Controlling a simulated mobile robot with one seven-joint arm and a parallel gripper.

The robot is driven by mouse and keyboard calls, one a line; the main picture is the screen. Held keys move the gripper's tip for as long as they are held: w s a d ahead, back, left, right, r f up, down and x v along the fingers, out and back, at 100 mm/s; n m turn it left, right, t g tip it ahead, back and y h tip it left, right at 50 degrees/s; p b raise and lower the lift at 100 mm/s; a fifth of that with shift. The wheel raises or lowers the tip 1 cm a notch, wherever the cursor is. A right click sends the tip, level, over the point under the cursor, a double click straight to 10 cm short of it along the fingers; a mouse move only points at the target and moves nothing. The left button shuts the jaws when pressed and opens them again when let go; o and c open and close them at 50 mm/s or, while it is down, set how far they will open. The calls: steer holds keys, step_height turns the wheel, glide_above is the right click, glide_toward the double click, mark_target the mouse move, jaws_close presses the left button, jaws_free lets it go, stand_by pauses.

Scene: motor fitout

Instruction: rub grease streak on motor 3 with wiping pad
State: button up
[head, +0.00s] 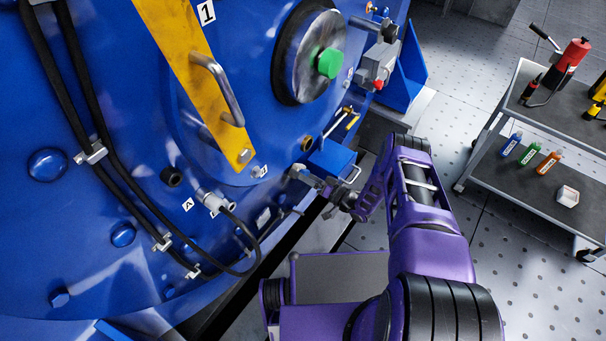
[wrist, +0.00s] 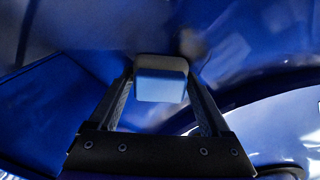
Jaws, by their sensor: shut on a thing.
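My gripper (wrist: 160,88) is shut on the wiping pad (wrist: 160,80), a small pale blue-grey block between its two fingers. The pad is close to a glossy blue surface (wrist: 250,45); I cannot tell whether it touches. A dim dark patch shows beside the pad, but I cannot tell grease from reflection. In the head view my gripper (head: 300,174) reaches the lower right edge of the big blue machine (head: 120,180), and the pad cannot be made out. No label for motor 3 is legible.
A yellow bar (head: 195,80) with a metal handle and a black cable (head: 70,90) are on the machine. A blue box (head: 331,158) sits near my gripper. Floor between is clear.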

mark_target(283, 179)
steer(key=shift+s+a+r+p, duration=0.1)
steer(key=shift+s+a+p, duration=0.1)
steer(key=shift+s+a, duration=1.05)
steer(key=shift+s+a+p, duration=0.2)
steer(key=shift+s+a, duration=0.8)
steer(key=shift+s, duration=0.45)
steer(key=shift+d+r, duration=0.1)
steer(key=shift+r, duration=0.1)
steer(key=shift+w+d+b, duration=0.5)
steer(key=shift+w+d, duration=1.35)
steer(key=shift+w, duration=0.3)
steer(key=shift+w+d, duration=0.5)
steer(key=shift+w, duration=0.25)
steer(key=shift+a, duration=0.1)
